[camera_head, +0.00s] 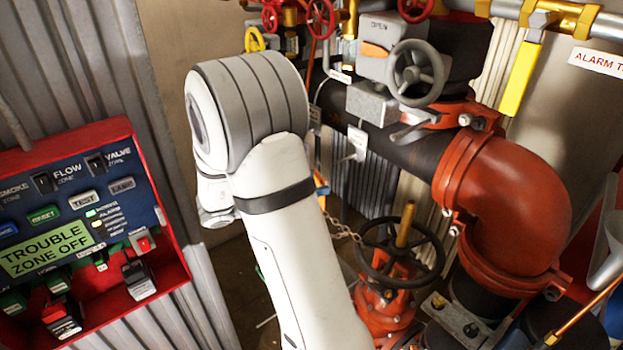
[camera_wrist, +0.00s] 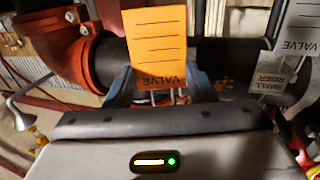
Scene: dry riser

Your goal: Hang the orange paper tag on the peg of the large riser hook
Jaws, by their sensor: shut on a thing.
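The orange paper tag (camera_wrist: 158,48) stands up from between the fingers of my gripper (camera_wrist: 158,88) in the wrist view. Its lines and the word VALVE face the camera, with VALVE upside down. The gripper is shut on the tag's lower end in that picture. A dark pipe lies behind the tag. At the right, a grey tag marked VALVE (camera_wrist: 301,30) is beside a small plate reading SMALL RISER (camera_wrist: 271,84). I cannot make out the large riser hook or its peg.
A red pipe elbow (camera_head: 515,205) joins the dark horizontal pipe (camera_head: 400,150) at the right. A black handwheel (camera_head: 404,250) stands low, with a grey handwheel (camera_head: 417,72) above. A red-framed control panel (camera_head: 75,225) is at the left.

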